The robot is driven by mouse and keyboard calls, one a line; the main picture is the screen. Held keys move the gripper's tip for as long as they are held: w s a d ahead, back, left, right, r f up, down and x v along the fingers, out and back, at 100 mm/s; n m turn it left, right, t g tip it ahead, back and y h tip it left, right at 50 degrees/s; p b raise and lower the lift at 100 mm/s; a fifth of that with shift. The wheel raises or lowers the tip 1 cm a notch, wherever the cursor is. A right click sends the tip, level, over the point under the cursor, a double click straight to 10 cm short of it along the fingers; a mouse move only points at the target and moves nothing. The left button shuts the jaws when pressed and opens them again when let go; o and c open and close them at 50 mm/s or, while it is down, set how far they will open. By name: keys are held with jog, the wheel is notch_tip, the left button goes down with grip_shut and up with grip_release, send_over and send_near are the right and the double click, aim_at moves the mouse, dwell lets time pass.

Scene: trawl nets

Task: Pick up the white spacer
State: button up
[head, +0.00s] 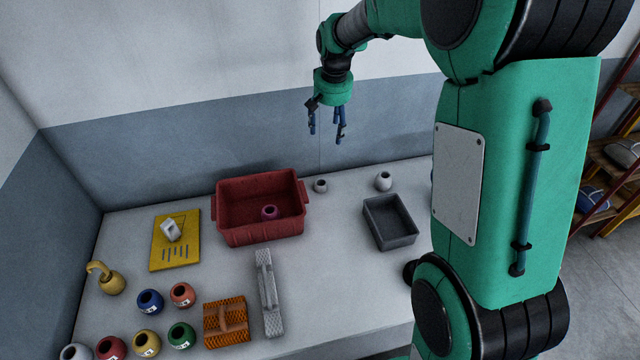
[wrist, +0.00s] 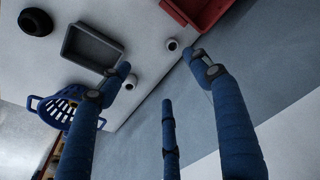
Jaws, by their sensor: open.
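Several small round, hollow pieces could be the white spacer, and I cannot tell which. A whitish one (head: 384,182) stands at the back right of the table, behind the grey tray. A greyer one (head: 320,186) stands just right of the red crate. Another pale one (head: 75,352) is cut off at the front left. The wrist view shows two pale round pieces, one near the red crate (wrist: 172,44) and one partly behind a finger (wrist: 131,80). My gripper (head: 327,134) is open and empty, fingers down, high above the table's back edge, touching nothing.
The red crate (head: 260,236) holds a purple-red round piece (head: 269,212). The grey tray (head: 390,240) looks empty. A yellow board (head: 160,262), numbered coloured round pieces, an orange brush-like block (head: 226,335) and a grey float (head: 268,290) fill the left and front. The wall stands close behind.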

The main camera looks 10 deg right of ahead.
jog(key=w+f+g+p, duration=0.1)
jog(key=w+f+p, duration=0.1)
jog(key=w+f, duration=0.8)
jog(key=m+g, duration=0.1)
send_over(321, 182)
jog(key=s, duration=0.2)
notch_tip(321, 182, down, 16)
jog(key=shift+w+a+p, duration=0.1)
jog(key=shift+w+p, duration=0.15)
jog(key=shift+p, duration=0.2)
jog(key=shift+f, duration=4.25)
jog(key=shift+a+f+b, duration=0.15)
jog(key=shift+f+b, duration=0.15)
jog(key=shift+f, duration=2.3)
jog(key=c, duration=1.2)
